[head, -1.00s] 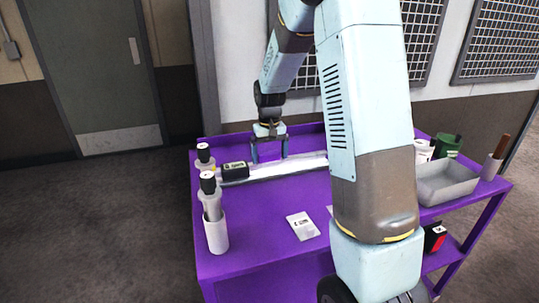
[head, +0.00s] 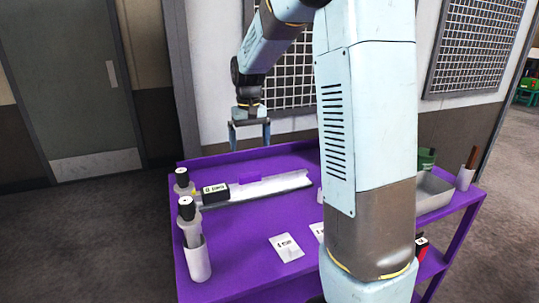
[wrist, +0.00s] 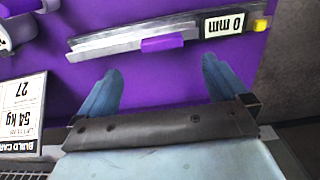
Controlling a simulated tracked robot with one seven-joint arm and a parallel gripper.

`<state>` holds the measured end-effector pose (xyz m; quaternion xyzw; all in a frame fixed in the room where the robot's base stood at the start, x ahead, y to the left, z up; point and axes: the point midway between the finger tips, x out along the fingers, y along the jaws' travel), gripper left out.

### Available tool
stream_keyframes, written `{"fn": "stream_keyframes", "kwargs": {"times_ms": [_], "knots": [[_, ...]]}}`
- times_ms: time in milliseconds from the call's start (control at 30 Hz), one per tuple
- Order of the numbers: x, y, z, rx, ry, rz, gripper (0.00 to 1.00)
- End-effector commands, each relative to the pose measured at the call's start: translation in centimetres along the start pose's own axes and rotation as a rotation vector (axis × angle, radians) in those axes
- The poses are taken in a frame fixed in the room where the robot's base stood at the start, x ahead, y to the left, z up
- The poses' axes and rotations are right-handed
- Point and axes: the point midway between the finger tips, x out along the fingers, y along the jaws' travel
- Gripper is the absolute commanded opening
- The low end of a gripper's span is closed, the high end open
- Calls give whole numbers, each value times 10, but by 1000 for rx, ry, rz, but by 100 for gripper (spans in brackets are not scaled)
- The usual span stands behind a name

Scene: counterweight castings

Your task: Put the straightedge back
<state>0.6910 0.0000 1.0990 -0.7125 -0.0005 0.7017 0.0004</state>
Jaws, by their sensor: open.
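The straightedge is a long pale metal bar (head: 270,187) lying along the back of the purple cart top (head: 235,228). It also shows in the wrist view (wrist: 105,43). A purple block (head: 249,180), also in the wrist view (wrist: 162,43), sits along the bar. A black block (head: 215,192) labelled "0 mm" in the wrist view (wrist: 228,21) is at its left end, with a yellow tip beside it. My gripper (head: 249,138) is open and empty, raised above the bar. Its fingers in the wrist view (wrist: 157,70) are clear of the purple block.
A white holder (head: 198,262) with a black-capped bottle and another capped bottle (head: 182,183) stand at the left edge. A printed card (head: 287,248) lies near the front. A grey tray (head: 435,197) and a pot with a brown handle (head: 465,178) are at the right.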

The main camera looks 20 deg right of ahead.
Motion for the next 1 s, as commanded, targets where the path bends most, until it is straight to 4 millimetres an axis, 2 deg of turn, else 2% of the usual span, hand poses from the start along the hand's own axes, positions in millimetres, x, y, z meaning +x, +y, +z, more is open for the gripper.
{"fn": "stream_keyframes", "kwargs": {"times_ms": [200,500,733,1000], "knots": [[-40,1,50,1,84,-4,100],[-77,1,130,0,205,-7,100],[-91,0,191,0,300,-6,100],[-90,0,258,0,406,-2,100]]}}
